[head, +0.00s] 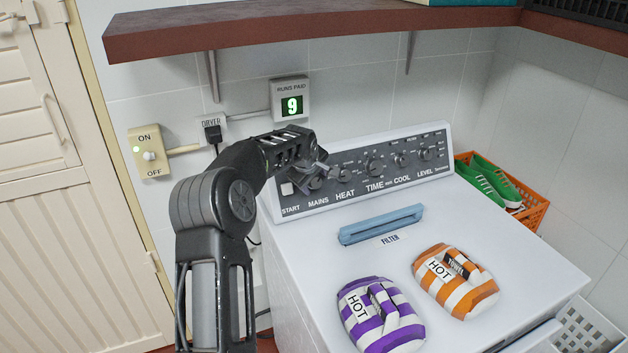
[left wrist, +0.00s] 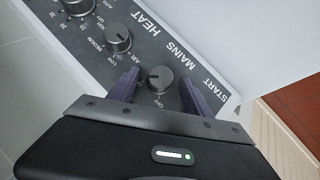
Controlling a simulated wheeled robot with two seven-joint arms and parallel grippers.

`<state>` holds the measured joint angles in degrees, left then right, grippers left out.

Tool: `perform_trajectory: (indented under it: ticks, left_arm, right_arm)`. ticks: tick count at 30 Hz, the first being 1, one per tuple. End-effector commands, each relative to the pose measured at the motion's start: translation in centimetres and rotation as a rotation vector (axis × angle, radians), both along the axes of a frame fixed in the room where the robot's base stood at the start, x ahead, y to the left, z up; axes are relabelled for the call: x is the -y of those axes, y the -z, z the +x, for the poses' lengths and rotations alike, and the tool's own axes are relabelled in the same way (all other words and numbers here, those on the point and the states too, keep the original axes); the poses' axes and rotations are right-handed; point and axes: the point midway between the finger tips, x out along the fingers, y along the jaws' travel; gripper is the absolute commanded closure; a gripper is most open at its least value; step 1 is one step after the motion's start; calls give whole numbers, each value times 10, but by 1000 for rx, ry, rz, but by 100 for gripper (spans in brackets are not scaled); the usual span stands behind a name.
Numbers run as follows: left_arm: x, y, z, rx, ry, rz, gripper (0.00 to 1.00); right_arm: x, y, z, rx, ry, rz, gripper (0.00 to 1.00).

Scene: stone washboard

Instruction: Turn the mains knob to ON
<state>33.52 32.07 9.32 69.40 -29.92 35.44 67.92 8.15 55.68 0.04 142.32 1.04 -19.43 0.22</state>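The mains knob (left wrist: 160,79) is a dark round dial on the dryer's black control panel, above the word MAINS in the head view. In the left wrist view it sits between the two fingers of my left gripper (left wrist: 159,92), one on each side with gaps showing. My left gripper (head: 318,174) is open, close to the panel, and largely hides this knob in the head view. My right gripper is in neither view.
Heat knob (left wrist: 118,40) sits beside the mains knob; the start button (head: 287,188) is on its other side. A brown shelf (head: 300,30) overhangs.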

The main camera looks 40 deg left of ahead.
Motion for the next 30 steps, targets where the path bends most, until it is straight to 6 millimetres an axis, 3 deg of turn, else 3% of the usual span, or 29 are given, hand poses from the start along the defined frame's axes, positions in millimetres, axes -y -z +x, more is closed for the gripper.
perform_trajectory:
  ticks: [10, 21, 30]
  left_arm:
    - [2, -7, -4, 2, -1, 0, 43]
    - [17, -52, -34, 3, 0, 2, 43]
    - [20, -63, -42, 0, 0, 0, 43]
  right_arm:
    - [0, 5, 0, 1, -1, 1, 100]
    - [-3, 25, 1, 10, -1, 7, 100]
    - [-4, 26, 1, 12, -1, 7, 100]
